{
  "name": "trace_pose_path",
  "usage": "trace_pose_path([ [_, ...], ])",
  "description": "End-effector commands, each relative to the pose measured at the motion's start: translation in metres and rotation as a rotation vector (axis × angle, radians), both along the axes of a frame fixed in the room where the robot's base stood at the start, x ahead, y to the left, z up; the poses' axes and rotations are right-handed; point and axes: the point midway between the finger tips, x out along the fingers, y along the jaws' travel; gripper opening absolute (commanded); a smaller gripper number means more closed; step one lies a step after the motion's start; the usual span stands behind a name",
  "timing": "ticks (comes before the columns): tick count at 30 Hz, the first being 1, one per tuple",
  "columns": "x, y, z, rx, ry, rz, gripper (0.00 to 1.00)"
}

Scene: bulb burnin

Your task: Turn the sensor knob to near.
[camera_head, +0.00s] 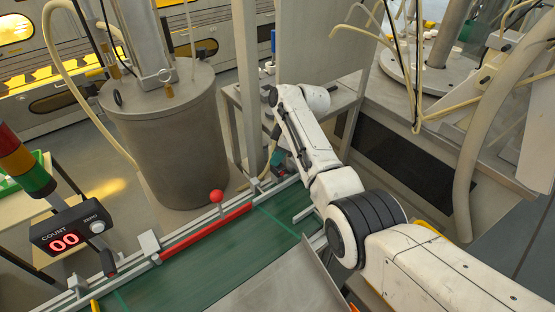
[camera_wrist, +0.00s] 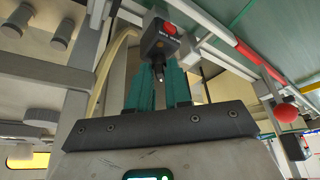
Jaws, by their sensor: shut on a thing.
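The sensor is a small dark box (camera_wrist: 158,42) with a red light and tiny white lettering, mounted by the conveyor rail in the wrist view. The sensor knob (camera_wrist: 158,72) is a narrow dark piece with a pale tip, sticking out of the box toward my gripper. My gripper (camera_wrist: 159,79) has teal fingers on both sides of the knob and is shut on it. The lettering is too small to read, so the knob's setting cannot be told. In the head view my gripper (camera_head: 281,160) is at the conveyor's far rail, small and partly hidden by my arm.
A green conveyor (camera_head: 205,270) runs below my arm. A red ball-topped lever (camera_head: 216,196) and a red bar (camera_head: 205,235) stand along its far rail. A counter (camera_head: 67,236) reading 00 is at left. A large grey drum (camera_head: 170,145) stands behind.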

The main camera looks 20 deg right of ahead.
Motion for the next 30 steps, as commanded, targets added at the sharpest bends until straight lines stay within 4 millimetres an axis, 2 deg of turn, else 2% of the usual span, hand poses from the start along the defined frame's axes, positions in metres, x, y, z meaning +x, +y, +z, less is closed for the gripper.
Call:
trace_pose_path([
  [20, 0.0011, -0.0002, 0.0009, -0.001, -0.003, 0.062, 0.00],
  [21, 0.0011, -0.0001, 0.0010, -0.001, -0.003, 0.062, 0.20],
  [27, 0.0007, -0.0001, 0.0007, 0.000, -0.002, 0.061, 0.39],
  [30, 0.0006, -0.0001, 0.0004, 0.000, 0.000, 0.061, 0.40],
])
